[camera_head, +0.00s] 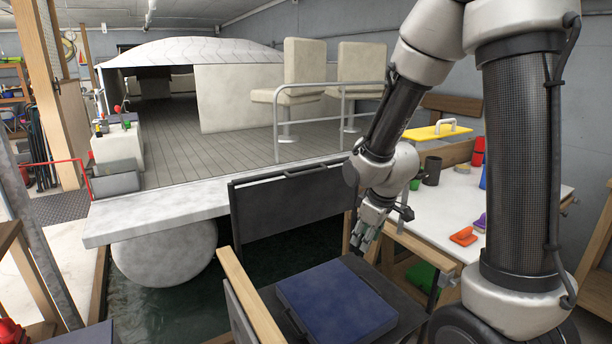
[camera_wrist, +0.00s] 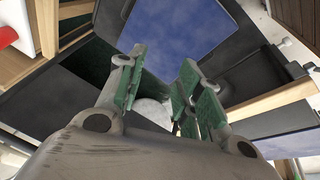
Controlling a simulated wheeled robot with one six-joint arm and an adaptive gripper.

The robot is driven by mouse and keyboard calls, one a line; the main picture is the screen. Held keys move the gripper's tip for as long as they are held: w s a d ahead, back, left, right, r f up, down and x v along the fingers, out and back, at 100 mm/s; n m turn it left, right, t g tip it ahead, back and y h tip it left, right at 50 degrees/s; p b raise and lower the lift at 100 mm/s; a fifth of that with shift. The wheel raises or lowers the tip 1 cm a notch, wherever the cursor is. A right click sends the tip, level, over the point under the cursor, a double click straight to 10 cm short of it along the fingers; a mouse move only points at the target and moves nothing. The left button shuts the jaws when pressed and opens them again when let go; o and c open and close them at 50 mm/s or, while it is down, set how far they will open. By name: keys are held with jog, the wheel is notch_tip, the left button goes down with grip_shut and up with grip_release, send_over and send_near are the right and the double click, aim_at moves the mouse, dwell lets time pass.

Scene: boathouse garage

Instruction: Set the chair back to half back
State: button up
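The chair has a dark back panel (camera_head: 290,207), a blue seat cushion (camera_head: 335,300) and wooden armrests (camera_head: 252,295). The back stands roughly upright at the far side of the seat, with a dark handle (camera_head: 305,170) along its top edge. My gripper (camera_head: 366,238) is at the right of the back, above the right rear of the seat, pointing down. In the wrist view my gripper (camera_wrist: 162,75) has its green-padded fingers apart with nothing held between them. A blue cushion (camera_wrist: 185,35) shows beyond the fingertips. The chair's recline mechanism cannot be made out.
A white boat deck edge (camera_head: 160,212) lies behind the chair, with dark water (camera_head: 185,302) below.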

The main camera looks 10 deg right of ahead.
jog(key=w+a+f+n+t+y, duration=0.1)
jog(key=w+a+n+t, duration=0.15)
jog(key=w, duration=0.25)
jog(key=w+a+f+n+t, duration=0.1)
jog(key=w+f+n, duration=0.15)
jog(key=w, duration=0.25)
jog(key=n+t+y, duration=0.3)
jog(key=n+t, duration=0.5)
jog(key=n, duration=0.1)
send_near(307, 174)
jog(key=w, duration=0.3)
jog(key=x, duration=0.8)
jog(key=shift+s+a+f, duration=0.15)
jog(key=shift+a+f, duration=0.1)
jog(key=shift+a, duration=0.1)
grip_shut()
